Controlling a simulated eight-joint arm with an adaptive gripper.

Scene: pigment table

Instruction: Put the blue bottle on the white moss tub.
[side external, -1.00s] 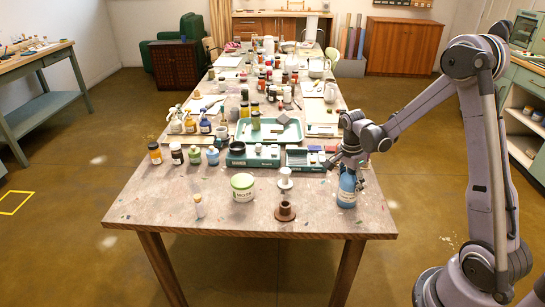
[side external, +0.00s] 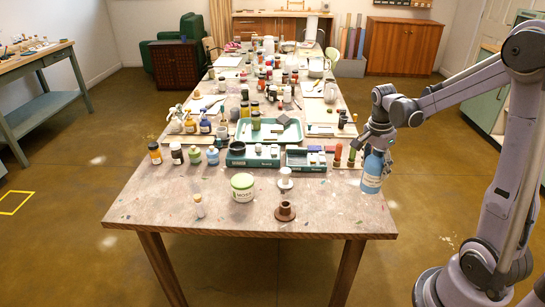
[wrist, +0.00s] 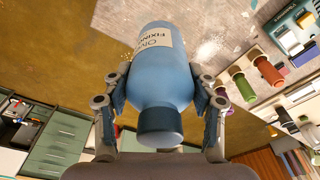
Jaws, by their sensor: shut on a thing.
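My gripper (side external: 376,148) is shut on the blue bottle (side external: 372,174), which has a pale label. I hold it upright or nearly so, raised above the table's right edge in the side view. In the wrist view the blue bottle (wrist: 160,75) with its dark cap sits between the two fingers of my gripper (wrist: 160,98). The white moss tub (side external: 243,187), with a green lid rim and MOSS lettering, stands on the front part of the table, well to the left of the bottle. Nothing stands on its lid.
The table (side external: 170,210) has free room around the tub. A brown spool-like piece (side external: 285,211), a white plunger-like piece (side external: 285,179) and a small corked vial (side external: 199,205) stand nearby. Teal trays (side external: 254,157) and several jars line up behind.

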